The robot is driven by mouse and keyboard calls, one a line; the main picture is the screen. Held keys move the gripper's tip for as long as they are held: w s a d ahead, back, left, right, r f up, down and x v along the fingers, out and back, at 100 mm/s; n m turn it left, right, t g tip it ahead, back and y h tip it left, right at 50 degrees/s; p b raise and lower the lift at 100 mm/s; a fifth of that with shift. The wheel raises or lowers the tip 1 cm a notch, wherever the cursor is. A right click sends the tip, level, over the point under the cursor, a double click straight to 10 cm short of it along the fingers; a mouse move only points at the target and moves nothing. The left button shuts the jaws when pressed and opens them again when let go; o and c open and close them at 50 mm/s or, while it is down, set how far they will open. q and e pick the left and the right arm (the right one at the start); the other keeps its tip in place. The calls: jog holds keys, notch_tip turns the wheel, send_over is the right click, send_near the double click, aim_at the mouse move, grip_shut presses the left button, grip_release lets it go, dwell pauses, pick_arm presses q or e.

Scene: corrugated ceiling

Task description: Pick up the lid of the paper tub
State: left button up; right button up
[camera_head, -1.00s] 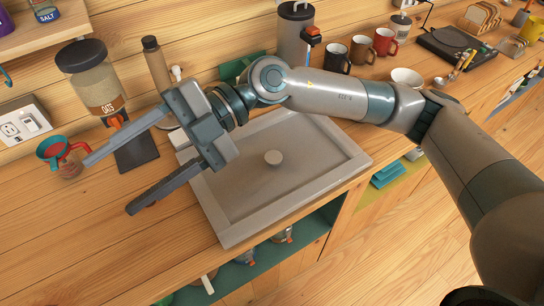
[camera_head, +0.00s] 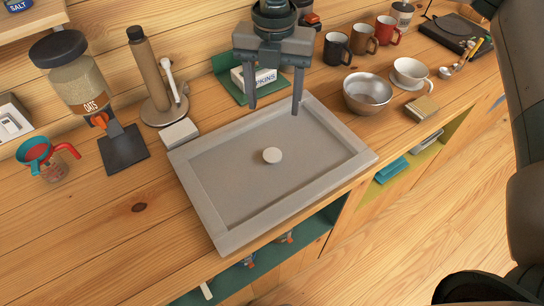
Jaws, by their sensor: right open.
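My right gripper (camera_head: 273,108) points down over the back edge of a grey rectangular tray-like basin (camera_head: 205,200) set on the counter. Its two fingers are apart with nothing between them. The basin has a raised rim and a small round pale knob or plug (camera_head: 272,155) in its middle. I cannot make out for sure which thing is the paper tub or its lid. A pale cup with a dark top (camera_head: 403,14) stands at the back right, partly cut off by the top edge. My left gripper is out of view.
A napkin box (camera_head: 255,77) in a green holder stands behind the gripper. A metal bowl (camera_head: 367,95), white cup (camera_head: 409,73) and several mugs (camera_head: 336,49) stand to the right. An oats dispenser (camera_head: 80,85) and a brush stand (camera_head: 158,100) are on the left. The front-left counter is clear.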

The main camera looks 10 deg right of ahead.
send_over(273, 157)
notch_tip(273, 157, down, 5)
notch_tip(273, 157, down, 7)
jog(key=shift+f+b, duration=0.1)
jog(key=shift+b, duration=0.65)
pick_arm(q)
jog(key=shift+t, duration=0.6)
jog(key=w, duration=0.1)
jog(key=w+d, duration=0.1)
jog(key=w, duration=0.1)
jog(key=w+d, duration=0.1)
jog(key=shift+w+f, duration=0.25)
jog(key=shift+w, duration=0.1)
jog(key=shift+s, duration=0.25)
